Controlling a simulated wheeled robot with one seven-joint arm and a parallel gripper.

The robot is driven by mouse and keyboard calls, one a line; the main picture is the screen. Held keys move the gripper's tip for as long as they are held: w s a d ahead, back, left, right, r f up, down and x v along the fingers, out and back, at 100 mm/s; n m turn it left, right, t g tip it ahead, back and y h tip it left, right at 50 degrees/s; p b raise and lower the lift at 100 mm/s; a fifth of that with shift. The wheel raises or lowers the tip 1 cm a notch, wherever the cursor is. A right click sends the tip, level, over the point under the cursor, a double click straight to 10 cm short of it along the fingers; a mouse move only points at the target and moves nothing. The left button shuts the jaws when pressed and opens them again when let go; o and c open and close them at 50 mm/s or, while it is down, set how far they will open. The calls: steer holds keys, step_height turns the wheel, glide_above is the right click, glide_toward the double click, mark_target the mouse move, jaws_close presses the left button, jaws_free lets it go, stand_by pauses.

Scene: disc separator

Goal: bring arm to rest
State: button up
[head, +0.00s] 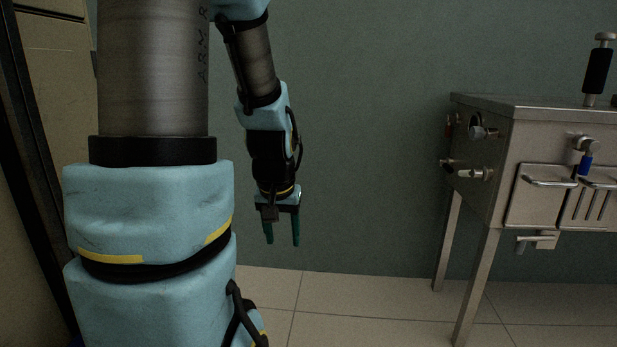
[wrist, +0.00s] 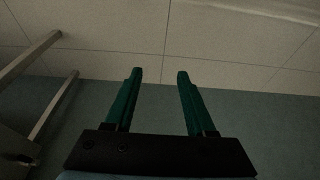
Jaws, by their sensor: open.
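My gripper (head: 283,243) hangs pointing down in the head view, left of the picture's middle and in front of the dark green wall. Its two green fingers are apart, with nothing between them. The wrist view shows the same gripper (wrist: 160,76), open and empty, with tiled floor and wall beyond it. My blue-padded arm comes down from the top of the head view and touches nothing that I can see.
A steel disc separator table (head: 480,106) stands at the right, with knobs, handles and a black-gripped post on top. Its legs also show in the wrist view (wrist: 52,108). Tiled floor (head: 360,305) between my arm and the table is clear. A pale cabinet or door (head: 58,60) is at the far left.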

steer(key=s+a+r+g+p, duration=0.1)
steer(key=s+r+g+p, duration=0.15)
steer(key=s, duration=0.35)
step_height(320, 180, up, 36)
steer(key=p, duration=3.5)
steer(key=shift+a+f+t+p, duration=0.15)
steer(key=shift+f+t+p, duration=0.1)
steer(key=shift+t+p, duration=0.2)
